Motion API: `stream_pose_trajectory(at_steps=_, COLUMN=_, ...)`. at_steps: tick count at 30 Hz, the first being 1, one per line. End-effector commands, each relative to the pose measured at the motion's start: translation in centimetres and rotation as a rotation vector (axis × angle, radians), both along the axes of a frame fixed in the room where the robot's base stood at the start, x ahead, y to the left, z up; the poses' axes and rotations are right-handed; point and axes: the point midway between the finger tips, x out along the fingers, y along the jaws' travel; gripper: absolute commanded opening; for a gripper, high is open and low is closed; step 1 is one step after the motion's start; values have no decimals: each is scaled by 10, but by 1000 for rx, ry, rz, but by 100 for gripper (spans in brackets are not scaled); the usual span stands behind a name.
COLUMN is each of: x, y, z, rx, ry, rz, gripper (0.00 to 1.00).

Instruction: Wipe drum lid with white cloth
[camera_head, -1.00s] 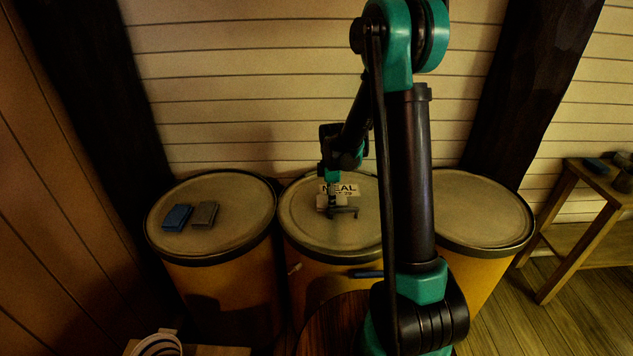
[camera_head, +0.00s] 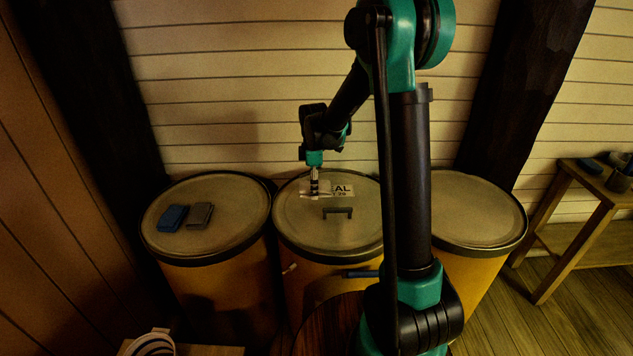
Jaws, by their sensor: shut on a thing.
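The middle drum's round lid (camera_head: 300,225) is dull tan with a dark rim. A dark handle (camera_head: 337,211) and a pale label (camera_head: 345,190) with dark letters, partly covered, are on it. My gripper (camera_head: 314,192) is over the back left of this lid, pointing down, shut on a small white cloth (camera_head: 306,189). The cloth is at the lid surface beside the label's left end; I cannot tell for certain whether it touches. The gripper hides part of the cloth.
The left drum lid (camera_head: 225,222) carries a blue block (camera_head: 173,217) and a grey block (camera_head: 200,215). A right drum (camera_head: 470,215) stands partly behind my arm. A blue item (camera_head: 362,273) is at the middle drum's front. A wooden stand (camera_head: 565,235) is at the right.

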Motion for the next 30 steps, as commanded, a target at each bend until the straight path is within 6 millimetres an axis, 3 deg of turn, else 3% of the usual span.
stream_pose_trajectory(at_steps=9, x=2, y=6, z=20, rx=0, ry=0, rz=-3, gripper=31)
stream_pose_trajectory(at_steps=25, x=3, y=5, z=20, rx=0, ry=0, rz=-13, gripper=31)
stream_pose_trajectory(at_steps=30, x=12, y=-9, z=15, rx=0, ry=0, rz=-174, gripper=31)
